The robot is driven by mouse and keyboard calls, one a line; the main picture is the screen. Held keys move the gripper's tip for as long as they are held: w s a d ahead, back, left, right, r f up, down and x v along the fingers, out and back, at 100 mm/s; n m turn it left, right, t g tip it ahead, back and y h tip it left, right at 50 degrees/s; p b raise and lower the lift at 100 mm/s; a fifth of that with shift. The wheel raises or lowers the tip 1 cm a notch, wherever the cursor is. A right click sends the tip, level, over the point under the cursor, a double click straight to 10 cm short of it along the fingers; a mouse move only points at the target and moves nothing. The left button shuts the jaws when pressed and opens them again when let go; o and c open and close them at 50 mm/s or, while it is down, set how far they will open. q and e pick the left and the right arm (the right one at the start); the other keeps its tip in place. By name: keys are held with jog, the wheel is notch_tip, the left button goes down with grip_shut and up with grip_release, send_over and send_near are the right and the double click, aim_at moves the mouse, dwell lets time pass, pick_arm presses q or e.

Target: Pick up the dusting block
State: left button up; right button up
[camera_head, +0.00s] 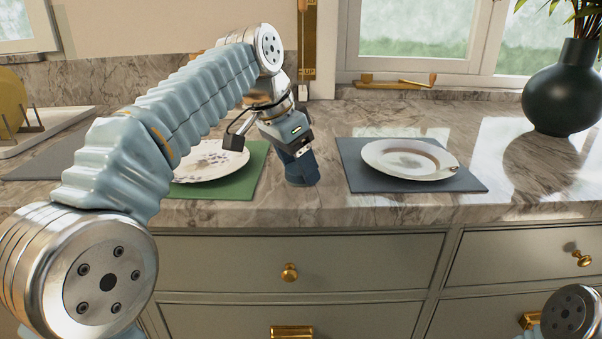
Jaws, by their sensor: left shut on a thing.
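My left arm reaches in from the left and its gripper (297,150) points down at the counter between two place settings. It is shut on a dark blue block (302,171), which I take to be the dusting block. The block is upright at the counter surface; I cannot tell whether it touches the counter. Its upper part is hidden by the gripper, and the fingertips do not show clearly. Only a joint of my right arm shows at the lower right; its gripper is out of view.
A patterned plate (208,166) on a green mat (250,172) is close left of the block. A plate (410,160) on a grey-blue mat (463,179) is to the right. A dark vase (563,92) stands far right. Drawers with brass knobs are below the marble counter (330,205).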

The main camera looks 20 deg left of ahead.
aim_at(298, 169)
pick_arm(q)
jog(key=shift+c, duration=0.5)
jog(key=shift+r, duration=0.45)
notch_tip(298, 169, up, 3)
jog(key=shift+f, duration=0.15)
jog(key=s+d+r, duration=0.5)
jog(key=s+r, duration=0.4)
jog(key=s, duration=0.4)
jog(key=shift+d+r, duration=0.15)
jog(key=shift+r, duration=0.05)
